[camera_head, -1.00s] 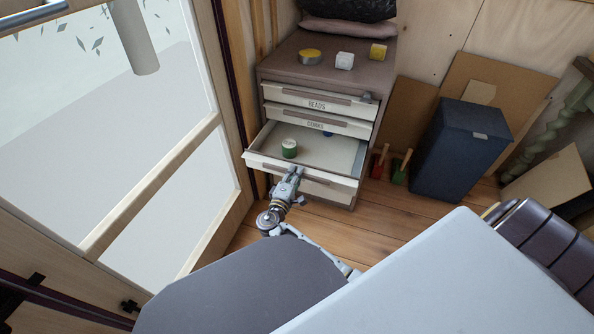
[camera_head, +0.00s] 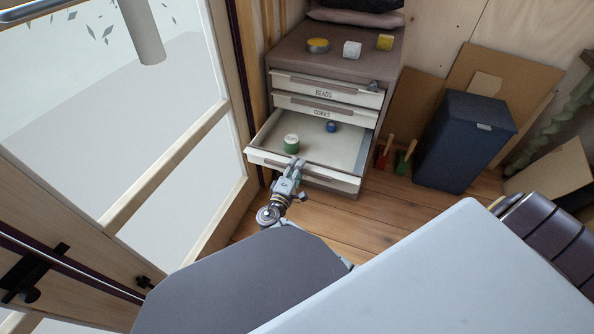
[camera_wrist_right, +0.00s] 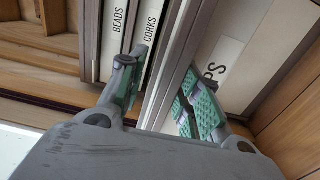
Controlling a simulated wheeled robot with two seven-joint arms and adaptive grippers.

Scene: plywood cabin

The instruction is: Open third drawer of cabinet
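The cabinet (camera_head: 335,60) stands against the back wall. Its third drawer (camera_head: 257,155) is pulled well out, with a green-sided round tin (camera_head: 291,144) and a small blue item (camera_head: 331,127) inside. The BEADS drawer (camera_head: 325,88) and CORKS drawer (camera_head: 322,110) above are closed. My right gripper (camera_head: 295,166) is at the third drawer's front. In the right wrist view its green-padded fingers (camera_wrist_right: 165,92) stand apart on either side of the drawer's grey edge strip; contact is unclear. My left gripper is out of view.
A yellow tin (camera_head: 318,45), a white cube (camera_head: 352,49) and a yellow block (camera_head: 385,42) sit on the cabinet top. A dark blue bin (camera_head: 460,140) and two small brushes stand right of it. A window wall is close on the left. The floor before the cabinet is bare.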

